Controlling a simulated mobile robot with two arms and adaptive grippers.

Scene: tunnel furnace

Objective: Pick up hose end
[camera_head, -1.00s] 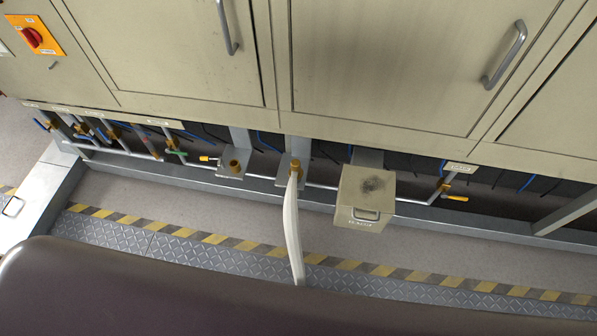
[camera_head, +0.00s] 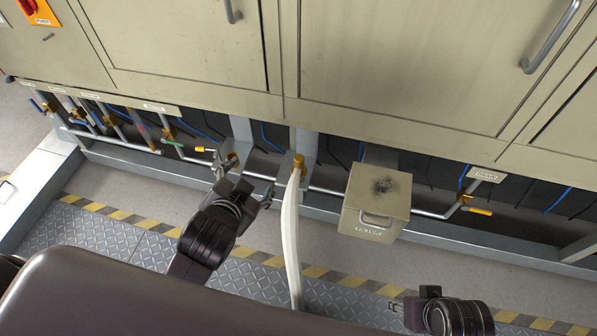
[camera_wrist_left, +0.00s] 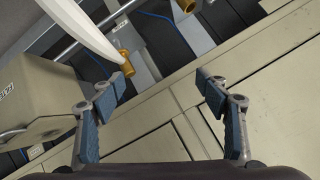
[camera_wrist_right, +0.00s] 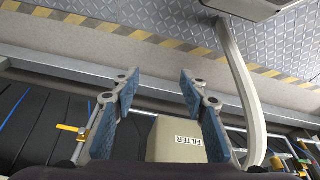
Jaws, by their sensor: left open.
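A white hose (camera_head: 291,235) hangs from a brass fitting (camera_head: 298,163) under the cabinet and runs down past the striped floor edge. My left gripper (camera_head: 246,184) is open and empty, left of the hose's upper end and apart from it. In the left wrist view the hose (camera_wrist_left: 85,28) and its brass fitting (camera_wrist_left: 127,64) lie beyond the left finger. My right gripper (camera_head: 393,306) is low at the right, partly hidden by its arm. In the right wrist view (camera_wrist_right: 158,86) its fingers are apart and empty, with the hose (camera_wrist_right: 244,95) to their right.
A beige filter box (camera_head: 376,203) stands right of the hose. A second brass fitting (camera_head: 230,160) is behind my left gripper. Pipes with valves, including a yellow handle (camera_head: 481,211), run below the cabinet (camera_head: 390,60). The grey floor strip ahead is mostly clear.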

